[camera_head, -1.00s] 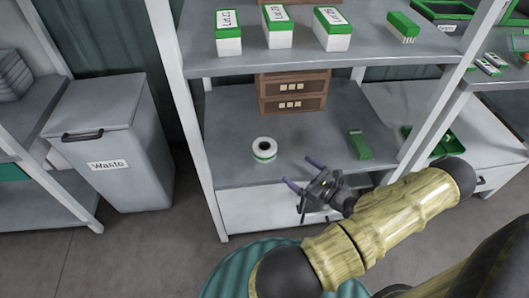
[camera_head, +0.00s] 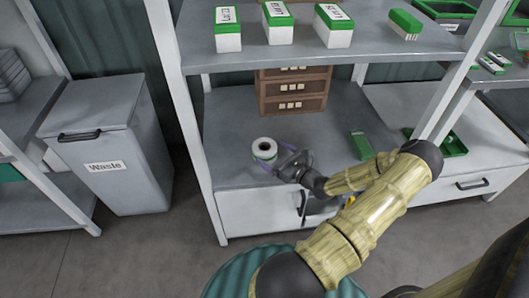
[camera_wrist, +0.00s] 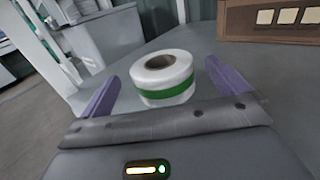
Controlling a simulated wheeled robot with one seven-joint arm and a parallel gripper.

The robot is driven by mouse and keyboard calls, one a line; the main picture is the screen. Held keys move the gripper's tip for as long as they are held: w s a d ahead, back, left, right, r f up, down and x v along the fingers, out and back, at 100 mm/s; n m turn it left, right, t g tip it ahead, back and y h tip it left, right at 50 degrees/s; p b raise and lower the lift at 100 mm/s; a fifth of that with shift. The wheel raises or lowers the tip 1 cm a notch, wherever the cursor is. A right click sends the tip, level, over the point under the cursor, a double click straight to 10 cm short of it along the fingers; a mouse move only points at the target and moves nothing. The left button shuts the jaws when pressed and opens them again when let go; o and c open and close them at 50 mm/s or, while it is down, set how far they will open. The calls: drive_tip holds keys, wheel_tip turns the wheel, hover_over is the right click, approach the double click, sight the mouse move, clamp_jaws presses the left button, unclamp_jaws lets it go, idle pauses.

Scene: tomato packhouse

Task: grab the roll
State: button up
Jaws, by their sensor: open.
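The roll (camera_head: 264,149) is white with a green band and a dark core hole. It stands on the grey lower shelf (camera_head: 225,125) of the rack. My gripper (camera_head: 271,157) is at the roll from its front right side. In the wrist view the roll (camera_wrist: 163,79) sits between the two purple fingers of my gripper (camera_wrist: 168,92), near their tips.
A brown drawer box (camera_head: 292,92) stands behind the roll. A green box (camera_head: 360,145) lies to the right on the same shelf. The upper shelf (camera_head: 370,50) with green-and-white boxes hangs above. A grey waste bin (camera_head: 115,150) stands left of the rack.

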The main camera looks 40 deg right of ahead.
sight(263, 145)
drive_tip(key=w, duration=0.2)
drive_tip(key=w+b, duration=0.1)
drive_tip(key=w, duration=0.2)
drive_tip(key=shift+w+a, duration=0.35)
idle(0.4)
drive_tip(key=c, duration=1.1)
